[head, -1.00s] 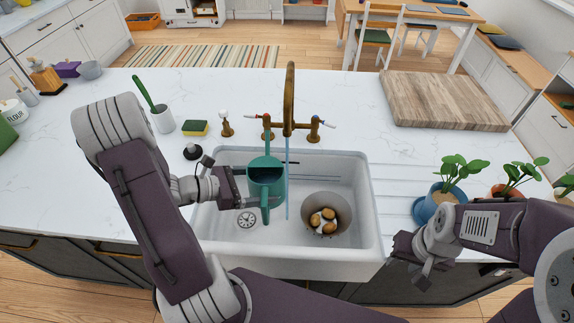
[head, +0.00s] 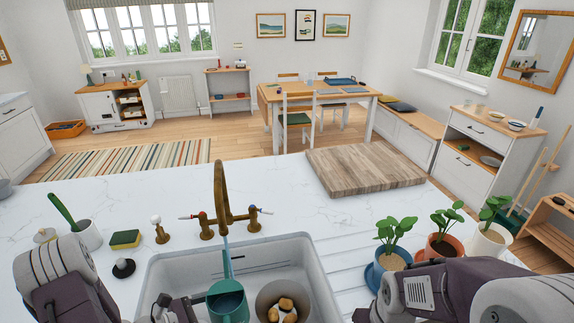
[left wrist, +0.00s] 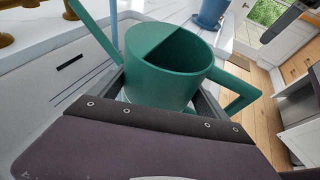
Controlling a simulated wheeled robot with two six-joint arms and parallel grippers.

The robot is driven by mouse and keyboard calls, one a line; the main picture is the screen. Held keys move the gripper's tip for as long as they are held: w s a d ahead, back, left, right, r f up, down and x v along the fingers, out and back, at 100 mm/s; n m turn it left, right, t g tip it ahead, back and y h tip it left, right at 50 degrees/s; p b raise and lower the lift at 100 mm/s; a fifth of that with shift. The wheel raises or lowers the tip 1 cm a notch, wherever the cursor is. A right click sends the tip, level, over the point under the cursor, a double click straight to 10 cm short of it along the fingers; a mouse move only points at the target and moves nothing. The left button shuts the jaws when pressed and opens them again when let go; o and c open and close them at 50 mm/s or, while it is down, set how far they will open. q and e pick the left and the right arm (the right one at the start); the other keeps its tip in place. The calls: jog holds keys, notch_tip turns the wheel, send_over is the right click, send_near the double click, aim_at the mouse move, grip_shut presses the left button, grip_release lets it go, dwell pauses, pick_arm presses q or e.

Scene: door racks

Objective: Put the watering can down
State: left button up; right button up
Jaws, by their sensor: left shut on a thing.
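The green watering can (head: 228,302) is in the sink, under the brass tap (head: 222,205), with a blue stream of water coming down at it. My left gripper (head: 185,312) is shut on the can, at its left side in the head view. In the left wrist view the can (left wrist: 172,62) sits between the jaws (left wrist: 160,100), its open top and handle showing. Whether its base touches the sink floor is hidden. My right gripper is below the frame; only part of its arm shows at the lower right.
The white sink (head: 300,250) also holds a bowl (head: 268,293) of potatoes. A wooden board (head: 360,172) lies on the counter behind. Potted plants (head: 395,240) stand at the right; a sponge (head: 125,239) and brush pot (head: 88,236) at the left.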

pick_arm(q)
jog(key=shift+w+a, duration=0.15)
jog(key=shift+a, duration=0.05)
dwell(0.3)
